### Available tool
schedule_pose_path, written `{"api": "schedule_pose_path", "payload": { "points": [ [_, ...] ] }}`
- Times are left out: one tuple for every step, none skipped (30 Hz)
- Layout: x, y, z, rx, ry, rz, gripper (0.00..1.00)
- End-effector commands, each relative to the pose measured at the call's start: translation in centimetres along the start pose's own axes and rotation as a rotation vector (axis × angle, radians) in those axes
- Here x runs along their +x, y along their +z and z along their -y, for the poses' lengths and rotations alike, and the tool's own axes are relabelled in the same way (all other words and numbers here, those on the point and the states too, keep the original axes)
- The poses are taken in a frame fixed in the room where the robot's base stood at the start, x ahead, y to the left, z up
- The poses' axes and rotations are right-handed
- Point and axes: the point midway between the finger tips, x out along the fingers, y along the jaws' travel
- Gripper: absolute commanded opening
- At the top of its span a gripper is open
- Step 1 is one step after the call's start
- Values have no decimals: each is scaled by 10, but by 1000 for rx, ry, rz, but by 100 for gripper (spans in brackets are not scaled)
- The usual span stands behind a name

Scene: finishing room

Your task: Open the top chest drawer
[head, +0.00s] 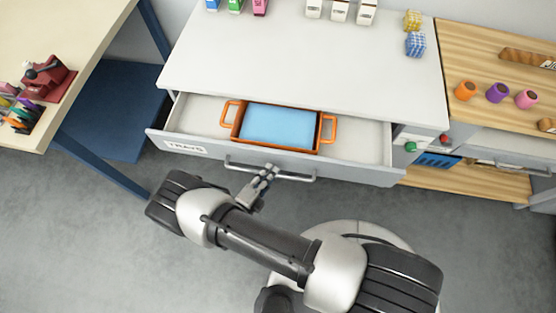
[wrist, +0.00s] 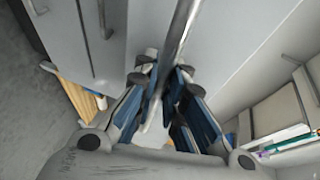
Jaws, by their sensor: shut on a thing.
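The top chest drawer (head: 345,168), labelled TRAYS, stands pulled out from the white-topped chest (head: 300,60). An orange tray (head: 326,131) with two handles and a blue inside lies in the drawer. The fingers hide part of the bar.
A wooden bench (head: 500,60) with orange, purple and pink spools stands at the right. A table (head: 75,35) with a red tool is at the left. Bottles, cartons and patterned cubes stand on the chest top. Grey floor (head: 80,230) is open in front.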

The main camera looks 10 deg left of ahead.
Motion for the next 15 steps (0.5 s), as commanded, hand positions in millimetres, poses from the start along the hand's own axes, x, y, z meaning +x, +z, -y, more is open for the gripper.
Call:
{"api": "schedule_pose_path", "payload": {
  "points": [
    [-14,-4,-4,-2,-1,4,0],
    [-20,-8,-5,-3,-2,4,0],
    [-29,-11,-7,-3,-2,3,0],
    [-35,-14,-8,-2,-2,3,0],
    [-41,-16,-10,-2,-1,4,0],
    [-48,-20,-11,-2,-1,3,0],
    [-53,-22,-12,-1,-1,2,0],
    [-58,-23,-13,0,-1,3,0],
    [-64,-26,-14,1,-1,1,0],
    [-68,-27,-15,1,-1,2,0],
    [-72,-29,-16,1,-1,1,0],
    [-77,-31,-17,1,-1,2,0],
    [-80,-33,-18,1,-1,0,0],
    [-82,-34,-18,1,-1,0,0],
    [-85,-35,-19,1,-1,0,0]
  ]
}}
